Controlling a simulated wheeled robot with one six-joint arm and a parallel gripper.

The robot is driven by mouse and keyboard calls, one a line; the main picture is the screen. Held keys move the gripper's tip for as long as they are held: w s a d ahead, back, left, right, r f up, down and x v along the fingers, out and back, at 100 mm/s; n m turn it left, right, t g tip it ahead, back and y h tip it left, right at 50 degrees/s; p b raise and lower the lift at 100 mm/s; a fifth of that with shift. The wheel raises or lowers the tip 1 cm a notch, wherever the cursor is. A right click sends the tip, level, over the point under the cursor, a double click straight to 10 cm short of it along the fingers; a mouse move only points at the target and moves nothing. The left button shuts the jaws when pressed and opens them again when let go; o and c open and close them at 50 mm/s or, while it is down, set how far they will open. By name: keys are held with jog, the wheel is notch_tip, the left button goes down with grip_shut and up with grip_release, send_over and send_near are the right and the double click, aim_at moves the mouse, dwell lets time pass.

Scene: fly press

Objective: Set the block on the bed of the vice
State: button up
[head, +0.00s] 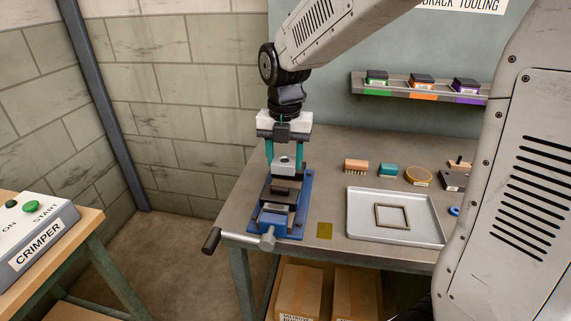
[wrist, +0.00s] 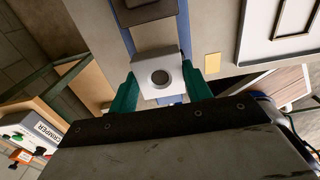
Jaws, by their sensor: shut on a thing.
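A light grey block (wrist: 148,64) with a round dark hole is between the teal fingers of my gripper (wrist: 160,88) in the wrist view. In the head view my gripper (head: 284,168) points down and is shut on the block (head: 285,160). The blue vice (head: 292,225) stands at the table's left front corner, with dark jaws and a grey handle toward the front. The block is over the far end of the vice, behind the dark jaw (head: 281,191). I cannot tell whether it touches the bed. Part of the vice also shows in the wrist view (wrist: 129,40), beyond the block.
A grey tray (head: 362,232) with a square frame lies right of the vice. A small yellow plate (head: 325,230) lies between them. A crimper box (head: 38,235) is on the left bench.

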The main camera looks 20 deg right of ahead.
aim_at(285, 154)
jog(key=shift+w+d, duration=0.2)
jog(key=shift+w, duration=0.3)
jog(key=shift+w+d, duration=0.2)
jog(key=shift+w, duration=0.3)
jog(key=shift+f, duration=1.8)
jog(key=shift+f, duration=0.1)
jog(key=shift+f, duration=0.55)
jog(key=o, duration=1.1)
jog(key=shift+r, duration=0.1)
